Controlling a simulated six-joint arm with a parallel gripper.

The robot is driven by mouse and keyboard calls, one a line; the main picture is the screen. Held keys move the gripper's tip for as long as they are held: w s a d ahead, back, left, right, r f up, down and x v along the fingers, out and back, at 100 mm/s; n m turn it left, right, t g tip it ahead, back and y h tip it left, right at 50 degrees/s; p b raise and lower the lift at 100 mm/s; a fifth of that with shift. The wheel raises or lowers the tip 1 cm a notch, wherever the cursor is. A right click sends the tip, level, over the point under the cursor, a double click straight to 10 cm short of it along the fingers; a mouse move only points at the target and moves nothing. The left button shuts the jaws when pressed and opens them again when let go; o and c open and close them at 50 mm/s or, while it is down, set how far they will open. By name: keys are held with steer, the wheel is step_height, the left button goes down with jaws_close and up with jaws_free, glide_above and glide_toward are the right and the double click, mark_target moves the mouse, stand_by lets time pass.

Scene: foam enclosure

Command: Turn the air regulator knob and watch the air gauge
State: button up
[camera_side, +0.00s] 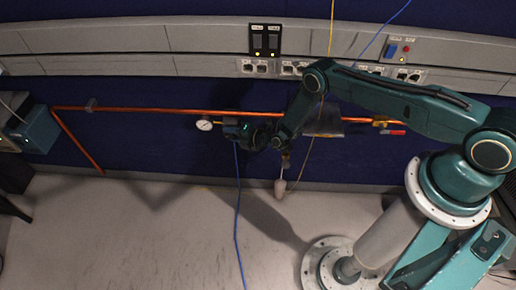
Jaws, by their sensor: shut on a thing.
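The air gauge (205,125) is a small round white dial at the left end of the dark regulator (232,129), on the copper pipe along the blue wall. The dial is too small to read. My gripper (255,135) comes from the right and meets the regulator's right side, where it is shut on the regulator knob. The knob itself is hidden among the dark fingers and wrist, so its turn angle cannot be seen.
A copper pipe (155,109) runs along the wall. A blue hose (237,200) hangs below the regulator to the floor. A pale weight-like object (280,187) hangs below my wrist. A red valve handle (391,132) is right.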

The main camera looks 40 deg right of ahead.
steer(key=shift+w, duration=0.1)
steer(key=o, duration=1)
steer(key=shift+s, duration=0.2)
steer(key=shift+v, duration=3.6)
steer(key=shift+c, duration=0.2)
